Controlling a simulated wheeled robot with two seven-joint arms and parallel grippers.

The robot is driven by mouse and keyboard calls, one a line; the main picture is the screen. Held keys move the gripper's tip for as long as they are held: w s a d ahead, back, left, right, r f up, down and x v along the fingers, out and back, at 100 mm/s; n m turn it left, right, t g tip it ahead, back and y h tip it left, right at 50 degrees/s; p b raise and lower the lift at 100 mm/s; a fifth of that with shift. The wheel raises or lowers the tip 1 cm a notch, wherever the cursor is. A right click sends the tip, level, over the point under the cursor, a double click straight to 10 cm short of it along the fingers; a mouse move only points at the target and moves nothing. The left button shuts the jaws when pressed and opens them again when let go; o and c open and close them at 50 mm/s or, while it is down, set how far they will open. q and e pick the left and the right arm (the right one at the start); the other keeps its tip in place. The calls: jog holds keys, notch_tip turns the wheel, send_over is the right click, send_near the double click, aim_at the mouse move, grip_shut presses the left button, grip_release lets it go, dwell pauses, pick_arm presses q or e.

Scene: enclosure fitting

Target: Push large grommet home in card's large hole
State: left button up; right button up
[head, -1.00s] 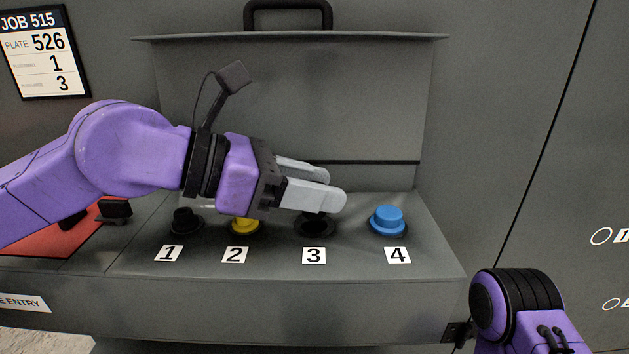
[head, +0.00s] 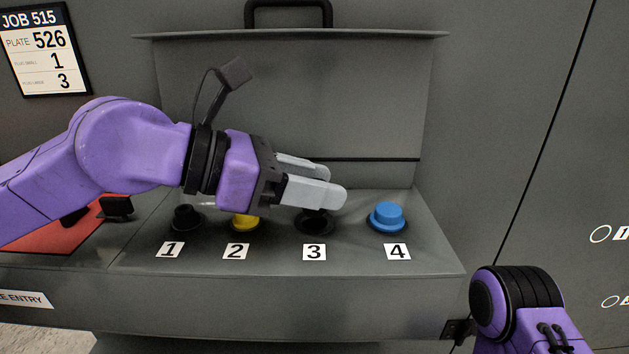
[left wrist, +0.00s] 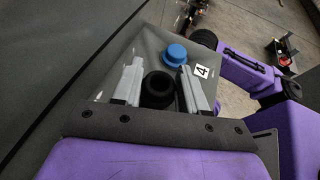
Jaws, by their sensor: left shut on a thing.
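The job card (head: 43,50) on the wall reads JOB 515, PLATE 526, with 1 and 3 below. My left gripper (head: 328,186) is over position 3 on the sloped panel, its pale fingers pointing right. In the left wrist view its fingers (left wrist: 159,76) stand on either side of a round black grommet (left wrist: 158,90), shut on it. In the head view black rubber (head: 314,222) shows below the fingers, at the hole above label 3. The fingers partly cover it, so how deep it sits cannot be told. My right gripper is out of view.
A black plug (head: 187,218) is at position 1, a yellow plug (head: 244,222) at 2, partly behind my gripper, and a blue plug (head: 388,217) at 4. A red mat (head: 60,235) lies left. An overhanging lip (head: 290,36) and handle are above.

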aim_at(309, 211)
pick_arm(q)
jog(key=shift+f+b, duration=1.25)
jog(key=shift+f, duration=0.3)
dwell(0.5)
jog(key=shift+r+p, duration=0.95)
jog(key=shift+r, duration=0.2)
jog(key=shift+s+f+b, duration=0.1)
jog(key=shift+f+b, duration=0.6)
jog(key=shift+f, duration=0.05)
dwell(0.7)
jog(key=shift+f, duration=0.35)
jog(key=shift+f+b, duration=0.2)
jog(key=shift+b, duration=0.25)
jog(key=o, duration=1.1)
jog(key=shift+a+r, duration=0.1)
jog(key=shift+a, duration=0.15)
jog(key=b+v, duration=0.2)
jog(key=v, duration=0.8)
jog(key=shift+r, duration=0.15)
